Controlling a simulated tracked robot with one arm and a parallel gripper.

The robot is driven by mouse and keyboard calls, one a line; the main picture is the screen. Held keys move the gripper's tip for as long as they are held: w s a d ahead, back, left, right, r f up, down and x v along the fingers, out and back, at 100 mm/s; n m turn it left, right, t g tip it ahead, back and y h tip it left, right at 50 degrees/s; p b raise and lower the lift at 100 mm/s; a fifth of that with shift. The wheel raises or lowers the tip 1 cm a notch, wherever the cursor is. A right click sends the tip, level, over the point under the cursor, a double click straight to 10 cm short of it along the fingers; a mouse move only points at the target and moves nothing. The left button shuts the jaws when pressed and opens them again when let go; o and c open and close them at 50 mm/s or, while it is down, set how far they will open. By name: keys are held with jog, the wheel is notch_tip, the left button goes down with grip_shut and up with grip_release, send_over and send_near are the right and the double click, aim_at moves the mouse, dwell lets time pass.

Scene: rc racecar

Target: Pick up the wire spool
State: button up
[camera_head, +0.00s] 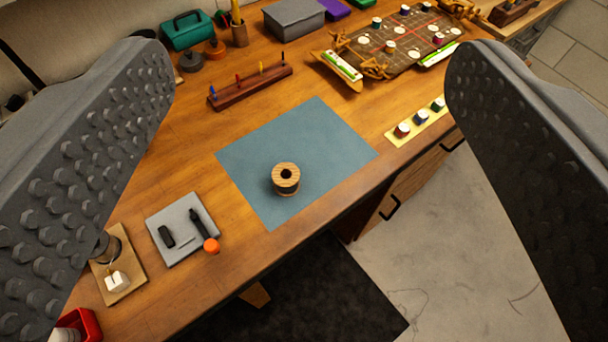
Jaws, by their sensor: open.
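The wire spool (286,187) is a small wooden spool with a dark centre hole. It stands upright on a blue-grey mat (250,160) near the front edge of the wooden desk. My gripper (312,75) is open and empty. Its two dark studded fingers frame the left and right sides of the view. The spool lies between and beyond them, apart from both, with nothing hiding it.
A rack with coloured pegs (250,88) stands behind the mat. A game board (395,45) lies at the back right. A yellow strip with small jars (418,124) is right of the mat. A grey tray with tools (183,228) lies left. The mat around the spool is clear.

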jog(key=w+d+f+g+h+p, duration=0.1)
jog(key=w+d+f, duration=0.3)
jog(key=w+f, duration=0.4)
jog(key=n+g+y+p, duration=0.2)
jog(key=n+y+p, duration=0.1)
jog(key=y+p, duration=0.15)
send_near(289, 185)
jog(key=x, duration=0.2)
jog(key=b+x, duration=0.1)
jog(key=x, duration=0.3)
jog(key=shift+w+d, duration=0.25)
jog(key=shift+w, duration=0.25)
jog(key=shift+a+f+b+x, duration=0.15)
jog(key=shift+b+x, duration=0.2)
jog(key=shift+x, duration=1.2)
jog(key=shift+a+f+b+x, duration=0.15)
jog(key=shift+b+x, duration=0.15)
jog(key=shift+x, duration=1.2)
jog(key=shift+s+r, duration=0.15)
jog(key=shift+s, duration=0.05)
jog(key=c, duration=1.1)
